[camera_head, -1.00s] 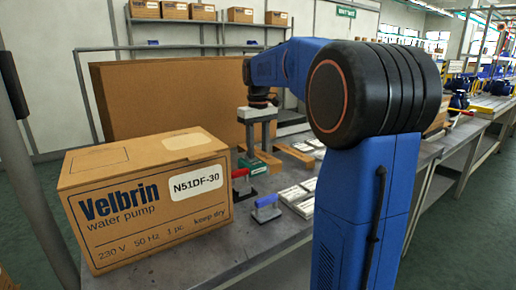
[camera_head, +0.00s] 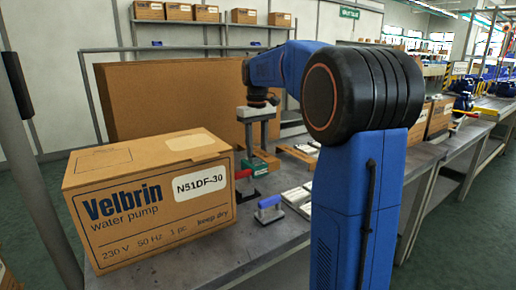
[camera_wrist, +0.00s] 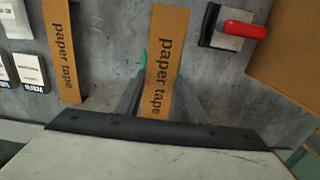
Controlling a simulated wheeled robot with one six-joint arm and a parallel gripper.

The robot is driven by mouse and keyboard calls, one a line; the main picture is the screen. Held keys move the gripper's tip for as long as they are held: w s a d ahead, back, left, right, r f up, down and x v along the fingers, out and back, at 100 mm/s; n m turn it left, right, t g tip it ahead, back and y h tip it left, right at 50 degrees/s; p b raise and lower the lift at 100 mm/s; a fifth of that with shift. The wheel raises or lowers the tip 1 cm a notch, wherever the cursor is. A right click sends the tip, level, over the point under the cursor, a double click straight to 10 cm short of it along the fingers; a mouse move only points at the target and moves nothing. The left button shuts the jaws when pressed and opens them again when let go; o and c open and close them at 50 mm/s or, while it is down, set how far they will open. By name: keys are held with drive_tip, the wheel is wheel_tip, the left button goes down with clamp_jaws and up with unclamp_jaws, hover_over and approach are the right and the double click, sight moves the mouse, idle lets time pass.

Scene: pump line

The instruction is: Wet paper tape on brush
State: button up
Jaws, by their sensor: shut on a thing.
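My gripper (camera_wrist: 158,105) is shut on a brown strip printed "paper tape" (camera_wrist: 164,50), which lies between its two grey fingers in the wrist view. In the head view my gripper (camera_head: 259,146) points down over the workbench, with the strip's brown end (camera_head: 267,159) at its fingertips. A green block (camera_head: 254,168), possibly the brush, sits just below and in front; only a teal sliver (camera_wrist: 143,60) shows beside the strip in the wrist view. I cannot tell whether strip and block touch. A second paper tape strip (camera_wrist: 61,50) lies to the left in the wrist view.
A large "Velbrin" carton (camera_head: 150,205) stands close on the left. A red-handled tool (camera_wrist: 240,30) and a blue-handled tool (camera_head: 269,208) lie on the bench (camera_head: 222,255). White packets (camera_wrist: 28,70) lie beside the second strip. A tall brown board (camera_head: 170,100) stands behind.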

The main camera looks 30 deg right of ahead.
drive_tip(key=shift+w, duration=0.1)
drive_tip(key=shift+w+f, duration=0.1)
drive_tip(key=shift+w, duration=1.1)
drive_tip(key=shift+w, duration=0.1)
drive_tip(key=shift+w+a, duration=0.1)
drive_tip(key=shift+w, duration=1.15)
drive_tip(key=shift+s, duration=0.1)
drive_tip(key=shift+s, duration=1.3)
drive_tip(key=shift+s, duration=0.15)
drive_tip(key=shift+s, duration=1.15)
